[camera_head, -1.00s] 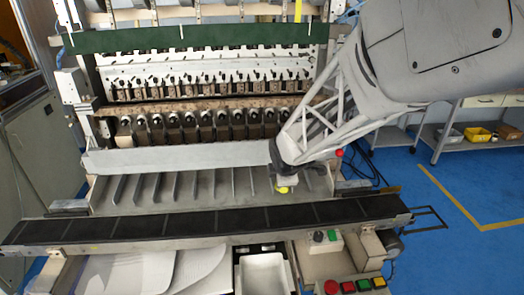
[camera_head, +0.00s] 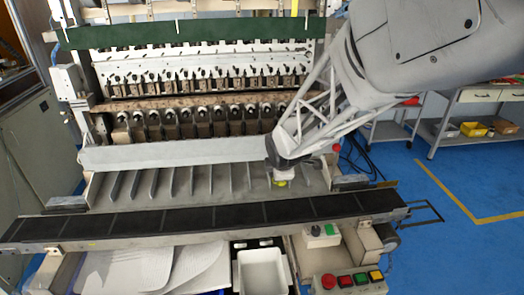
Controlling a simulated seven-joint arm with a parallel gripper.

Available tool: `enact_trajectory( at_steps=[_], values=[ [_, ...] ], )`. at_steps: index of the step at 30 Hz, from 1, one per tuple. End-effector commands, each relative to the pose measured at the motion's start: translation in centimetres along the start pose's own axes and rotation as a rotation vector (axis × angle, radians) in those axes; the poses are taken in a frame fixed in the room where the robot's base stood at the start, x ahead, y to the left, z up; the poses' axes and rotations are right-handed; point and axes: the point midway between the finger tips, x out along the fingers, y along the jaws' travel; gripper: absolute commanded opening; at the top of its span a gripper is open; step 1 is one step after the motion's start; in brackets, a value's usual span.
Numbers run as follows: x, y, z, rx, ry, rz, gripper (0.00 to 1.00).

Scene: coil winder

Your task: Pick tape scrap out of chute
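The chutes are a row of sloping metal channels split by upright dividers (camera_head: 208,184), below a long pale cover bar and above the black conveyor belt. My gripper (camera_head: 281,181) is over the right part of this row, pointing down among the dividers. Its fingers are small and partly hidden by my wrist, so I cannot tell whether they are open or shut. A yellow spot shows at its tip; I cannot tell whether it is tape or part of the gripper. I can make out no separate tape scrap in the channels.
The pale cover bar (camera_head: 180,155) lies close behind my wrist. The conveyor belt (camera_head: 150,221) crosses in front. A white tray (camera_head: 262,270) and a button panel (camera_head: 347,281) are nearer. A shelf with yellow bins (camera_head: 474,129) stands at right.

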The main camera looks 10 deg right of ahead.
Motion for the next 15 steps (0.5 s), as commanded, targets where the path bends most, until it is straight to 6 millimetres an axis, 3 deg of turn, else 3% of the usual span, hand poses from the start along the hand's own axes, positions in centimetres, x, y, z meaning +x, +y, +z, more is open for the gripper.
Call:
enact_trajectory(
  at_steps=[15],
  values=[
    [0.64,-0.42,0.04,0.0,-0.001,-0.01,0.0]
  ],
)
